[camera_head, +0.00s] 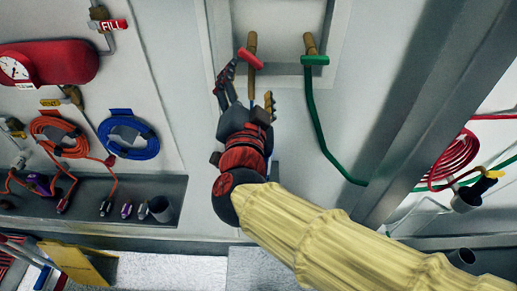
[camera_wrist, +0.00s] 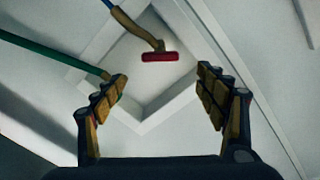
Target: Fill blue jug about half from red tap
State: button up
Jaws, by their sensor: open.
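The red tap has a red handle (camera_head: 250,59) on a brass pipe (camera_head: 252,42) at the wall panel. In the wrist view the red handle (camera_wrist: 159,57) lies ahead, centred between my fingers and apart from them. My gripper (camera_head: 249,90) is open and empty, just below the red tap in the head view, fingers spread to either side. Both fingers also show in the wrist view (camera_wrist: 160,98). A blue line runs from the red tap's pipe and is partly hidden by my gripper. I cannot identify a blue jug in either view.
A green tap handle (camera_head: 315,60) with a green hose (camera_head: 322,130) is right of the red tap. A metal post (camera_head: 420,120) stands further right. At left are a red tank (camera_head: 62,62), coiled hoses and a shelf with a grey cup (camera_head: 160,208).

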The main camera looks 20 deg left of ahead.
aim_at(251, 62)
jog(key=shift+w, duration=0.1)
jog(key=x, duration=0.5)
jog(key=shift+a+f+p, duration=0.2)
jog(key=shift+a+p, duration=0.05)
jog(key=shift+p, duration=0.15)
jog(key=shift+w+r, duration=0.1)
jog(key=shift+w, duration=0.05)
jog(key=x, duration=0.6)
jog(key=shift+w+a, duration=0.1)
jog(key=shift+w, duration=0.15)
jog(key=shift+c, duration=1.4)
jog(key=c, duration=0.7)
jog(key=shift+c, duration=0.9)
